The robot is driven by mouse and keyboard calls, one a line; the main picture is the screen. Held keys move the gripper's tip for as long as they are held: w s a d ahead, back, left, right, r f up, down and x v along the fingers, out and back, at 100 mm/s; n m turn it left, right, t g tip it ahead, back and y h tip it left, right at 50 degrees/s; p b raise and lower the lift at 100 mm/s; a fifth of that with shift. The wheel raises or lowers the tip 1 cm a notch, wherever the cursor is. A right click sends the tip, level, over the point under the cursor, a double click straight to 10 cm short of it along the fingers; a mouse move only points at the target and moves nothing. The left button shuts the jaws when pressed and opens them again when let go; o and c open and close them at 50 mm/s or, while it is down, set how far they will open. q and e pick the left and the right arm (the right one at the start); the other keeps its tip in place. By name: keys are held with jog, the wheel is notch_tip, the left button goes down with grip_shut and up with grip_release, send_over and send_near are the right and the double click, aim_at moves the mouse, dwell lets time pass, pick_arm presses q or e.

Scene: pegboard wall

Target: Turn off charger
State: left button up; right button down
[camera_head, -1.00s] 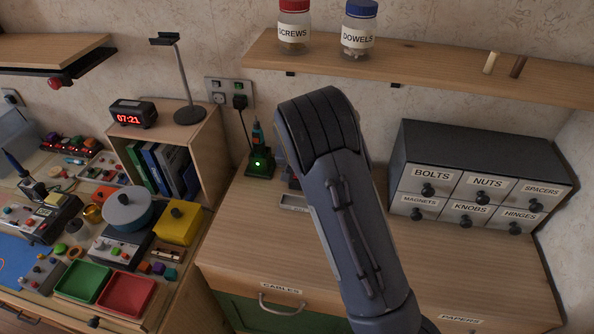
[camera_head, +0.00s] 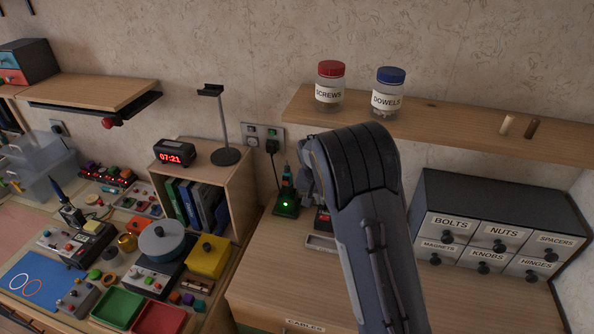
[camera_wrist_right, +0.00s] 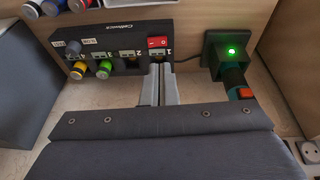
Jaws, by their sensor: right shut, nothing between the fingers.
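The charger (camera_head: 287,205) is a dark base with a lit green light on the desk by the wall, and a tool with a teal and orange handle stands in it. In the right wrist view the charger (camera_wrist_right: 226,52) is right of my right gripper (camera_wrist_right: 161,72). The gripper's fingers are together, empty, with their tips just at a red rocker switch (camera_wrist_right: 158,43) on a black strip (camera_wrist_right: 118,48); contact is unclear. A cable runs from the charger toward the strip. In the head view my right gripper (camera_head: 306,183) is mostly hidden by its wrist. My left gripper is out of view.
A wall outlet (camera_head: 248,130) with a black plug is above the charger. The shelf box (camera_head: 243,190) stands left, the drawer cabinet (camera_head: 500,205) right. A shelf (camera_head: 450,118) with jars overhangs the desk. The desk front (camera_head: 275,290) is clear.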

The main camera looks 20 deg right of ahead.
jog(key=s+a+r+n+t+y+b, duration=0.1)
jog(key=s+a+r+y, duration=0.15)
jog(key=s, duration=0.45)
jog(key=s+a+r+y+b, duration=0.1)
jog(key=s+r+y, duration=0.15)
jog(key=s, duration=0.45)
jog(key=s+a+r+n+t+y+b, duration=0.1)
jog(key=s+a+r, duration=0.1)
jog(key=s+r, duration=0.35)
jog(key=s+a+f+n, duration=0.1)
jog(key=s+a, duration=0.1)
jog(key=s, duration=0.5)
jog(key=s+a+f+n+t+b, duration=0.1)
jog(key=s+a+f+n, duration=0.1)
jog(key=s, duration=0.5)
jog(key=shift+s+a+n, duration=0.25)
jog(key=shift+a+n, duration=0.05)
jog(key=shift+a, duration=0.35)
